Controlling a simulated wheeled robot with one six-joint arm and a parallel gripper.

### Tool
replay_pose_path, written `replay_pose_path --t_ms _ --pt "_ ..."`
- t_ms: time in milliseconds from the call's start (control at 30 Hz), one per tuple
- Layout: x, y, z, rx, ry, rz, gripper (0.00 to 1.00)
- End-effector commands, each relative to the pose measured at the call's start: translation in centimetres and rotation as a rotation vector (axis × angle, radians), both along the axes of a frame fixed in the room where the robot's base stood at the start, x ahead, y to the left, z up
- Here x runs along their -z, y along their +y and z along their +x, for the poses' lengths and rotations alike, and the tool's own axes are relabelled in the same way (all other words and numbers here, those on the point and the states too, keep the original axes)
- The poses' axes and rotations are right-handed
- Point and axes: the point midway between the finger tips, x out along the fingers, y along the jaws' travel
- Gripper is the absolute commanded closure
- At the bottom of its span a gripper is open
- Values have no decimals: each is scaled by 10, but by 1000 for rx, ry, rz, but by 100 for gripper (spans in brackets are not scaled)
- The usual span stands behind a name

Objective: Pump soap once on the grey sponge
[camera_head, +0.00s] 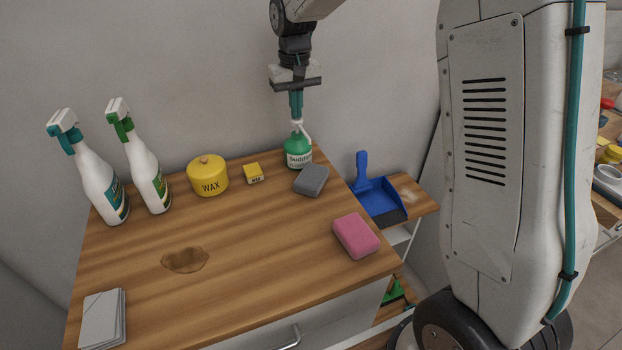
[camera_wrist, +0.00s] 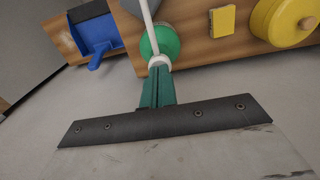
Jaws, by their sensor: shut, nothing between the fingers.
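A green soap bottle (camera_head: 297,154) with a white pump head (camera_head: 299,128) stands upright at the back right of the wooden counter. The grey sponge (camera_head: 311,180) lies just in front of the bottle, beneath the nozzle side. My gripper (camera_head: 296,116) points down directly over the pump head, its teal fingers shut with nothing between them. In the wrist view, the fingertips (camera_wrist: 159,66) meet the white pump top, with the green bottle (camera_wrist: 163,42) beyond. I cannot tell how far the pump is pressed. The grey sponge shows only as a sliver behind the pump there.
A yellow wax pot (camera_head: 207,178) and small yellow box (camera_head: 253,173) stand left of the bottle. Two spray bottles (camera_head: 97,180) stand at far left. A pink sponge (camera_head: 356,236) lies near the right edge. A blue dustpan (camera_head: 378,199) is beyond it. A brown stain (camera_head: 185,260) marks the counter.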

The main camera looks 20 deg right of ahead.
Motion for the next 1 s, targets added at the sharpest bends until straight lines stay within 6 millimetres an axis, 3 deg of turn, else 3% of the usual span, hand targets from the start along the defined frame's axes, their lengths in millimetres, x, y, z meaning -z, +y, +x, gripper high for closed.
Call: replay_pose_path --t_ms 500,1000 --pt "18 0 0 0 1 0 100" --pt "9 0 0 0 0 0 100"
